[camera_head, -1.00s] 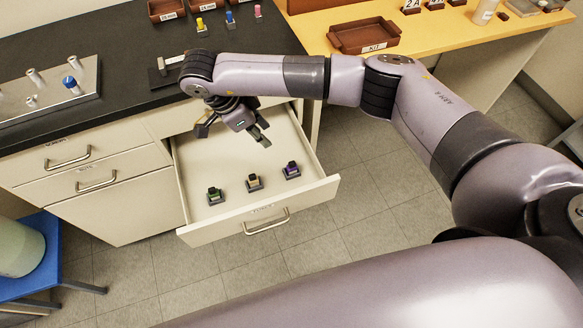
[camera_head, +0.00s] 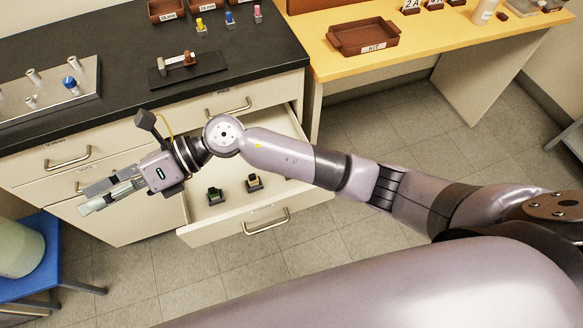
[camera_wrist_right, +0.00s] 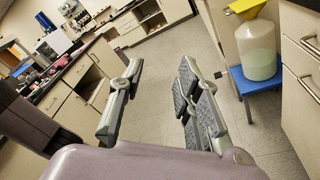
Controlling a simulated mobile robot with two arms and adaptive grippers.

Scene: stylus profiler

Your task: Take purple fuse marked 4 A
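The open drawer (camera_head: 215,232) holds two fuses that show in the head view: a green one (camera_head: 214,195) and a tan one (camera_head: 254,183), both in dark holders. The purple fuse is hidden behind my right arm. My right gripper (camera_head: 86,199) is left of the open drawer, in front of the closed cabinet drawers, and points left. In the right wrist view its fingers (camera_wrist_right: 160,68) are apart with nothing between them. My left gripper is not in view.
The black counter (camera_head: 240,70) carries a small stand (camera_head: 188,72), a metal plate with pegs (camera_head: 50,100) and several coloured fuses at the back. A brown KIT tray (camera_head: 362,37) is on the yellow table. A blue stool (camera_head: 35,285) holding a container stands at the left.

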